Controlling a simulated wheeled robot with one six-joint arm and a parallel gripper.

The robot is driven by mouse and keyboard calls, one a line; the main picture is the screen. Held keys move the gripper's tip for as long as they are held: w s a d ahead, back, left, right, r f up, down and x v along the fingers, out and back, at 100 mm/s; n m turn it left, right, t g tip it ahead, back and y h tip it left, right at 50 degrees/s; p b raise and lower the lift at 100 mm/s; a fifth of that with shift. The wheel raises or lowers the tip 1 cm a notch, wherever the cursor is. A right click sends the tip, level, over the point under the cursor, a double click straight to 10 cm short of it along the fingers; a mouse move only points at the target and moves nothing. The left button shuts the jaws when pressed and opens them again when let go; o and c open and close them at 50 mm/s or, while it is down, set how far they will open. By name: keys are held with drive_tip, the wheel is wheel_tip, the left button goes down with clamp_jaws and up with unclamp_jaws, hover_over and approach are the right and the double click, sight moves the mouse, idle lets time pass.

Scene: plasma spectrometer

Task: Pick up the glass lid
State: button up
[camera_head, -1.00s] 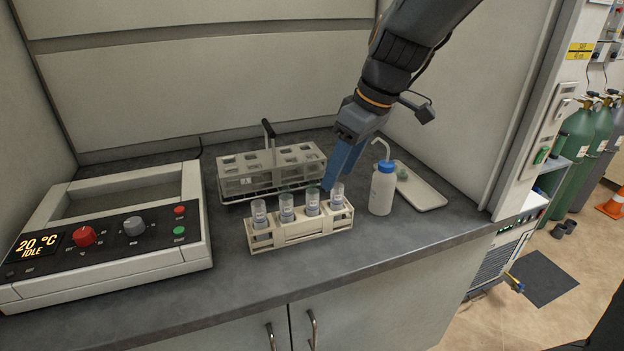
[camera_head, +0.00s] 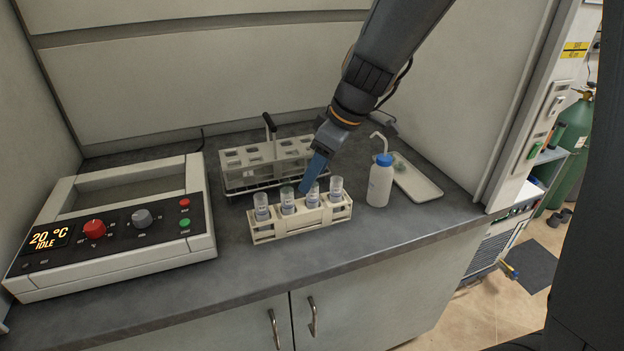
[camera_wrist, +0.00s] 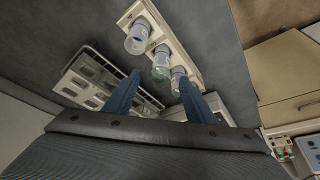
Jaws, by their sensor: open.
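Several clear vials (camera_head: 261,207) with pale labels stand upright in a small cream rack (camera_head: 282,236) near the front of the counter. A greenish, translucent round top shows on a middle vial in the wrist view (camera_wrist: 161,62); it may be the glass lid, but it is too small to be sure. My gripper (camera_head: 306,187) points down at the rack's back side, close to the middle vials. Its blue fingers stand apart and empty in the wrist view (camera_wrist: 158,83), with the rack's vials ahead of and between them. The fingers partly hide the vials in the head view.
A larger grey rack (camera_head: 240,180) with a handle stands behind. A white wash bottle (camera_head: 380,187) with a blue cap and a pale tray (camera_head: 425,190) are to the right. A heating unit (camera_head: 120,260) reading 20 °C is at left. The counter's front strip is clear.

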drive_tip(key=c, duration=1.1)
